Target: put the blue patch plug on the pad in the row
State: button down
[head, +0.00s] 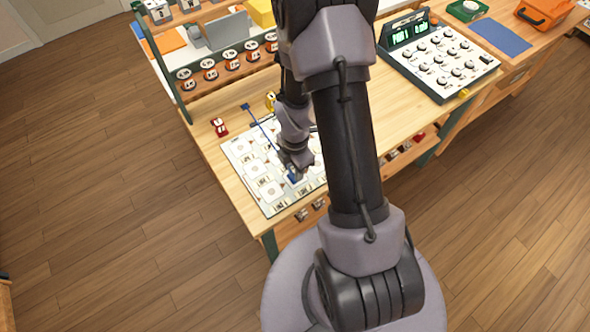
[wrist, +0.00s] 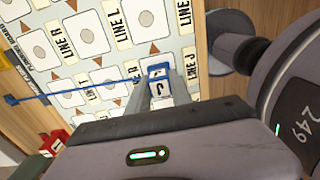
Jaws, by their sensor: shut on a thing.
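The blue patch plug (wrist: 159,68) is between the two fingertips of my gripper (wrist: 160,88) in the wrist view, with a letter label that looks like J. In the head view a small blue part shows at my gripper (head: 296,166), low over the board. A blue cord (wrist: 75,86) runs left from the plug to a blue end piece (wrist: 12,99). The white board (wrist: 95,55) carries pads with grey discs, and labels such as LINE L, LINE R and LINE J. The plug is over the board near the LINE J label; whether it touches a pad is unclear.
A red block (head: 219,127) stands on the table (head: 208,140) beside the board, and a small yellow thing (head: 270,101) stands behind it. A console (head: 440,55) with a green display is at the right.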

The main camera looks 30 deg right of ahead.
jog(key=c, duration=1.1)
grip_release()
jog(key=shift+c, duration=0.2)
jog(key=a+r+m+t+p, duration=0.1)
jog(key=a+r+m+p, duration=0.15)
jog(key=r, duration=0.85)
jog(key=a+r+m+p, duration=0.1)
jog(key=r+m+p, duration=0.15)
jog(key=r, duration=0.75)
jog(key=s+a+r+m+t+y, duration=0.1)
jog(key=s+a+r+m+t, duration=0.1)
jog(key=s+a+r+m, duration=0.3)
jog(key=s+a+r+m+t+y, duration=0.1)
jog(key=s+a+r+m, duration=0.5)
jog(key=r+m, duration=0.6)
jog(key=shift+s+r+m+t+b, duration=0.25)
jog(key=shift+m+t+b, duration=0.15)
jog(key=shift+t, duration=0.5)
